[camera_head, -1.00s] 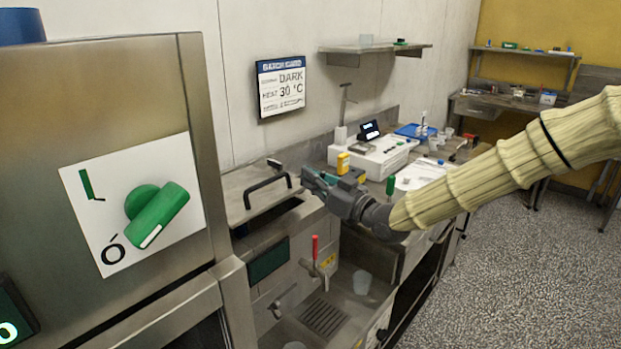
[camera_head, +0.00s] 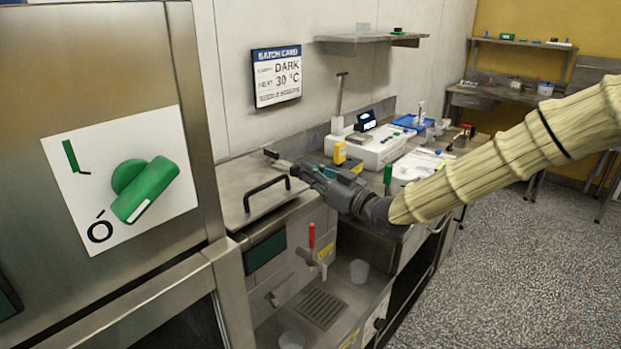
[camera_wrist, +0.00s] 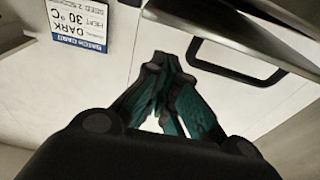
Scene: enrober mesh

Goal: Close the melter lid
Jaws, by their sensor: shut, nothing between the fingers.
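The melter lid (camera_head: 245,183) is a flat steel plate with a black bar handle (camera_head: 267,190), on top of the steel melter beside the large cabinet. It lies flat, with no dark opening showing along its front edge. My gripper (camera_head: 302,172) is over the lid's right side, to the right of the handle. In the wrist view my gripper (camera_wrist: 168,65) has its dark teal fingers shut and empty, with the handle (camera_wrist: 252,62) beside them. I cannot tell whether the fingertips touch the lid.
The cabinet with a green rotary switch (camera_head: 145,188) stands at the left. A red-handled tap (camera_head: 312,240) is on the melter's front, above a drain grate. A white instrument (camera_head: 365,148) and a yellow item (camera_head: 340,153) stand behind my gripper. The floor at right is clear.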

